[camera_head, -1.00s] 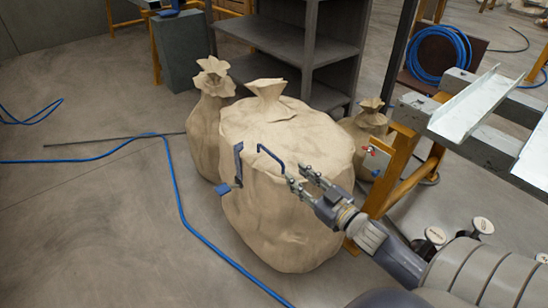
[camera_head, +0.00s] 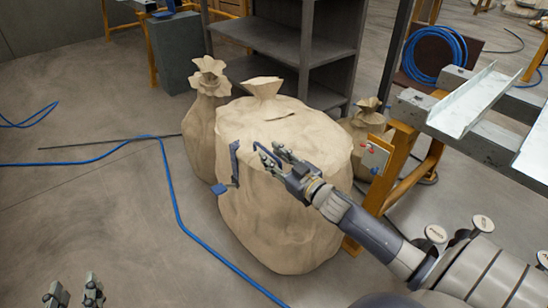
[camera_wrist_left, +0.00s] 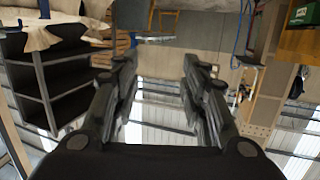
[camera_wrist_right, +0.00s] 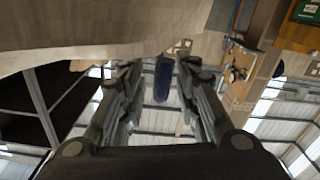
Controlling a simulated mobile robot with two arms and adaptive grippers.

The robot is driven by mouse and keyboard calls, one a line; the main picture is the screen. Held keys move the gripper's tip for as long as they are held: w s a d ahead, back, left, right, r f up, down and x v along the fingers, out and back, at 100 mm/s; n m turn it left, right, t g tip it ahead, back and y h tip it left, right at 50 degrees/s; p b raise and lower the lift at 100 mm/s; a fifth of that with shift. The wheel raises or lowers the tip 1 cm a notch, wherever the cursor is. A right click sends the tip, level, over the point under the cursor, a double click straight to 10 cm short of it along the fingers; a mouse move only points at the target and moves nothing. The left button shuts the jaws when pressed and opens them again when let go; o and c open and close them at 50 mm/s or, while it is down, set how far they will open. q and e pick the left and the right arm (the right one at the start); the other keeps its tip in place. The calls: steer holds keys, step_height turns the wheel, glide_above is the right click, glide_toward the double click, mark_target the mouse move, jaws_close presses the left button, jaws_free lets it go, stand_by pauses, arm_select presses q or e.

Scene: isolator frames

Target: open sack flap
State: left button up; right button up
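A big beige sack (camera_head: 285,225) with a tied neck stands upright on the floor in the middle of the head view. A thin dark slit (camera_head: 281,117) shows on its top. A bent blue bar (camera_head: 262,150) sits at the sack's upper front, partly hidden by my right gripper (camera_head: 269,158). In the right wrist view, a blue piece (camera_wrist_right: 162,78) shows between the spread fingers, with gaps beside it. My left gripper (camera_head: 74,292) is low at the left, far from the sack; its fingers are apart and empty in the left wrist view (camera_wrist_left: 160,75).
A blue-grey strip with a tab (camera_head: 234,165) is at the sack's left front. Smaller tied sacks (camera_head: 204,135) (camera_head: 366,128) stand on either side. A dark shelf (camera_head: 290,45) is behind, an orange-legged bench (camera_head: 400,165) at right. A blue hose (camera_head: 178,200) crosses the floor.

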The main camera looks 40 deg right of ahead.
steer(key=shift+c, duration=0.2)
jaws_close()
steer(key=shift+r, duration=0.1)
